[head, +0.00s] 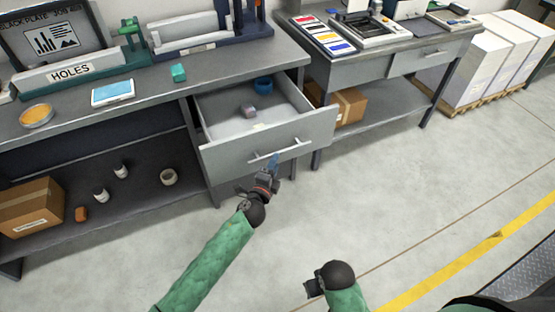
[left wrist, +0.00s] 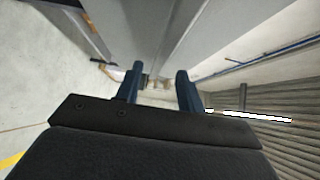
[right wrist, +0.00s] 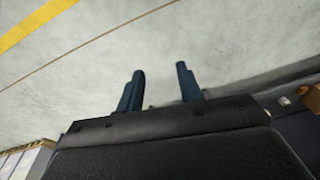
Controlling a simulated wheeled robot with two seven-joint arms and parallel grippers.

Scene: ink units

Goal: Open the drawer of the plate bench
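The plate bench (head: 220,68) is the grey bench at the left in the head view. Its drawer (head: 231,158) is pulled well out, with its inside showing. Inside lie a blue ring (head: 263,83), a small purple-grey block (head: 249,112) and a small pale piece. The bar handle (head: 291,148) is on the drawer front. My left gripper (head: 272,162) is at the handle's left end; whether it touches is unclear. Its fingers stand apart in the left wrist view (left wrist: 160,72), with no handle clearly between them. My right gripper (right wrist: 160,72) is open and empty over the floor.
A second bench (head: 345,70) with a printing device stands to the right, its drawers shut. A cardboard box (head: 349,106) is on its lower shelf. Paper stacks (head: 490,62) stand on a pallet. Floor in front is clear.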

